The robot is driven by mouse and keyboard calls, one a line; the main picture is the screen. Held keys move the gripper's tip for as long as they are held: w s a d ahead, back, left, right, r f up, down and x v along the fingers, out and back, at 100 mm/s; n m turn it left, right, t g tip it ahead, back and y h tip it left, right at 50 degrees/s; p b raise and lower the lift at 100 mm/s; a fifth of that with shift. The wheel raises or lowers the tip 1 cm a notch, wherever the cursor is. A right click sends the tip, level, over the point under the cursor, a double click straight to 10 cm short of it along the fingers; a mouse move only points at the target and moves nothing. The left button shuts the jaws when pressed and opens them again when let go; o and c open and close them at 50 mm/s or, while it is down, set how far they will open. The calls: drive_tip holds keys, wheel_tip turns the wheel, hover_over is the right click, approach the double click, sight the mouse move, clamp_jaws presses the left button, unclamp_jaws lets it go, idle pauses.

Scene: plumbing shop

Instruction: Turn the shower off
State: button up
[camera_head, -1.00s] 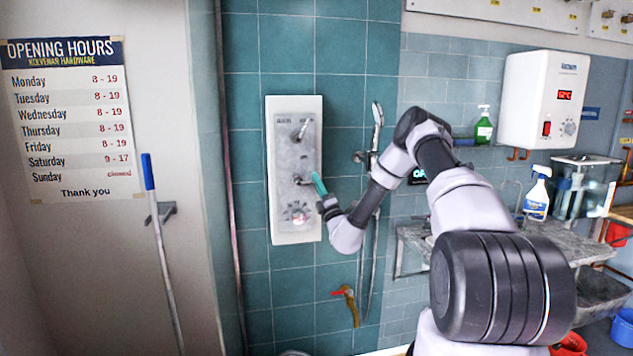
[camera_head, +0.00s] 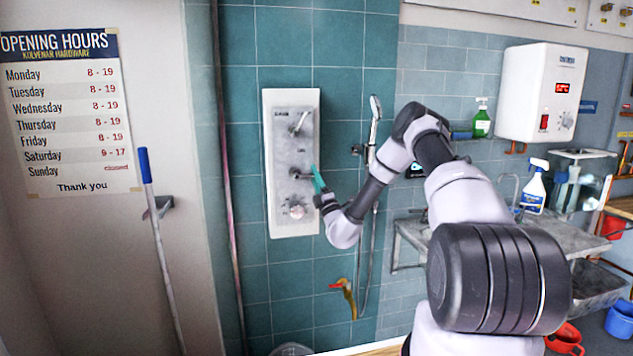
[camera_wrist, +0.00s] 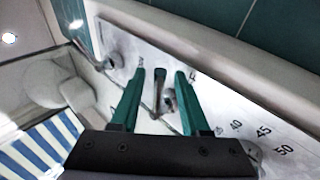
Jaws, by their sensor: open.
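The shower panel (camera_head: 291,222) is a tall white plate with a grey face on the teal tiled wall. It carries an upper lever (camera_head: 301,122), a middle lever (camera_head: 297,173) and a round temperature dial (camera_head: 296,209) at the bottom. My gripper (camera_head: 317,178) has green fingers and is at the panel's right side, level with the middle lever. In the wrist view my gripper (camera_wrist: 158,76) is open, and the middle lever (camera_wrist: 160,92) shows between its two fingers. I cannot tell whether a finger touches it. The upper lever (camera_wrist: 103,60) shows to the left there.
A hand shower (camera_head: 375,108) hangs on a rail right of the panel. A white water heater (camera_head: 522,95), a soap bottle (camera_head: 482,120) and a grey counter (camera_head: 560,238) are further right. A blue-handled pole (camera_head: 160,250) leans at the left.

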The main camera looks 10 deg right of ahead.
drive_tip(key=v, duration=1)
drive_tip(key=shift+s+f, duration=0.25)
